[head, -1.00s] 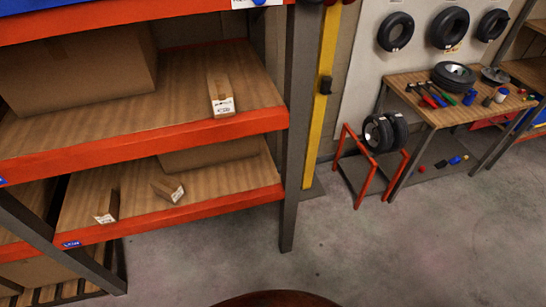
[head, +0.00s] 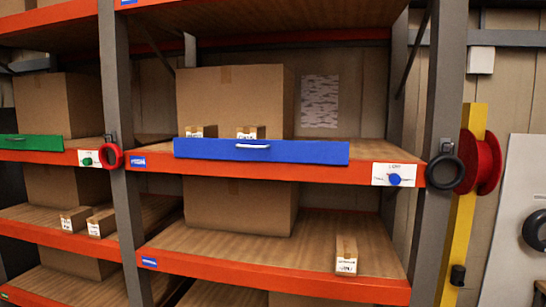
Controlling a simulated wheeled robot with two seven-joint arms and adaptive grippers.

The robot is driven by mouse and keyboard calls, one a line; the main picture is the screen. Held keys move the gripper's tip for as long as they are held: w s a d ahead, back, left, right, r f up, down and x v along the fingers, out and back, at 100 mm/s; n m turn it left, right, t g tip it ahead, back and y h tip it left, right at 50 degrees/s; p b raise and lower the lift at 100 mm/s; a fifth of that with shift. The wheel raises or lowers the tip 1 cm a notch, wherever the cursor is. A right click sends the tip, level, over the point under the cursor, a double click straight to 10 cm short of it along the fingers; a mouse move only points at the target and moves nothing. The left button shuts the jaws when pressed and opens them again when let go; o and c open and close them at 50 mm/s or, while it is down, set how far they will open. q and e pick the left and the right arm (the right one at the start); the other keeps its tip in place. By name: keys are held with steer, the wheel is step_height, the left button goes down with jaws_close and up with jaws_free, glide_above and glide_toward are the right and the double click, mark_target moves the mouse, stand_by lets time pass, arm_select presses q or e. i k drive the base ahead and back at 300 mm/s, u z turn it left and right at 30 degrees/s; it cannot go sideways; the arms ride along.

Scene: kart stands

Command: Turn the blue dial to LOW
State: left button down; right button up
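The blue dial (head: 394,179) is a small round knob on a white label plate (head: 398,174). The plate is fixed to the orange front beam of a shelf, at its right end, in the head view. Print shows above and to the left of the dial, but it is too small to read with certainty. Neither of my grippers is in view.
A blue drawer front (head: 262,151) with a white handle is left of the dial. A black ring (head: 445,172) hangs on the grey post to its right. A green dial (head: 87,162) and red ring (head: 112,156) are further left. Cardboard boxes (head: 232,100) fill the shelves.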

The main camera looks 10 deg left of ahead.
mark_target(395, 179)
steer(key=i, duration=0.95)
steer(key=u, duration=0.45)
